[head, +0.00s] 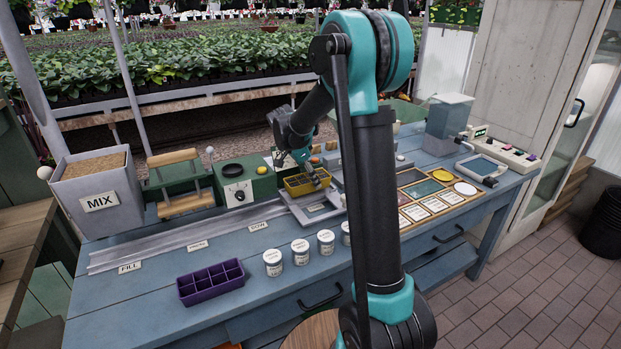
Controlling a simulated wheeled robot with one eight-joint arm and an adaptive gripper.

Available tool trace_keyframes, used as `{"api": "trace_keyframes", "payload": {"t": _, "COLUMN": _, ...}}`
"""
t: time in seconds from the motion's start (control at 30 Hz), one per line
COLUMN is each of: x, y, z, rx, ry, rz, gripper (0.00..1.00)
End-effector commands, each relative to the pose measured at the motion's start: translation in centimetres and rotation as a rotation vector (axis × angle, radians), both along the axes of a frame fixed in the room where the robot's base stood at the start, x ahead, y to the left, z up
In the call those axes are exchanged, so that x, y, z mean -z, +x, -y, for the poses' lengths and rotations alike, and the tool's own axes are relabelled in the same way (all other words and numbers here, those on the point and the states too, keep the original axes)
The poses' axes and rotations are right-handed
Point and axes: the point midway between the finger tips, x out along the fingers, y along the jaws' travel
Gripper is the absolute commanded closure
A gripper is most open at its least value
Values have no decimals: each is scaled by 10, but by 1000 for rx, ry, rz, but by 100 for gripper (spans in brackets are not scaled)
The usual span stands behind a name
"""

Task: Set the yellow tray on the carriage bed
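The yellow tray (294,189), a small tray with compartments, is at the back edge of the grey carriage bed (318,210) on the blue bench. Whether it rests on the bed or hangs just above it is hard to tell. My gripper (315,178) reaches down from the upper left, with its fingers at the tray's right part. The fingers are small and dark here, and whether they are closed on the tray's wall cannot be made out.
A grey rail (185,237) runs left from the carriage. A purple compartment tray (210,281) and white labelled jars (300,251) stand in front. A MIX bin (100,203) is at left. A green control box (243,187) stands behind. My arm hides part of the bench.

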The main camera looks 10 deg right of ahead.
Motion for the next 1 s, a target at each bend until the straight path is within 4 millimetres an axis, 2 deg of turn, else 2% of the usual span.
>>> {"api": "trace_keyframes", "payload": {"t": 1.0, "x": 9, "y": 0, "z": 0, "rx": 0, "ry": 0, "rz": 0, "gripper": 77}}
